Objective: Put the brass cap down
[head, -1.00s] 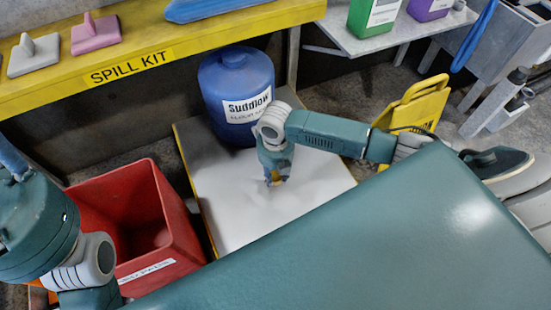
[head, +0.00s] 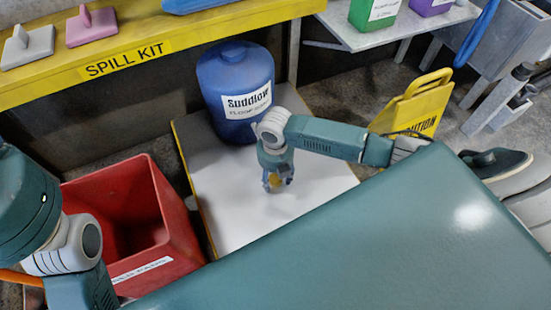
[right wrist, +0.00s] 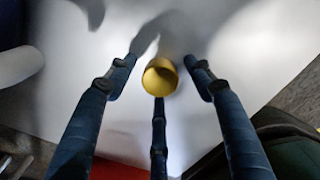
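The brass cap (head: 273,181) is a small yellow round piece low over or on the white top (head: 235,225) of a low stand. In the right wrist view the cap (right wrist: 160,77) sits between my right gripper's three fingers (right wrist: 160,80). Clear gaps show between it and the two side fingers. The third finger's tip overlaps its lower edge, and I cannot tell whether they touch. My right gripper (head: 277,182) points down and is open around the cap. My left arm shows at the left, but its gripper is out of view.
A blue labelled jug (head: 235,75) stands on the white top behind my right gripper. A red bin (head: 120,205) is to the left. A yellow caution sign (head: 418,108) stands to the right. A yellow spill kit shelf (head: 200,32) runs along the back.

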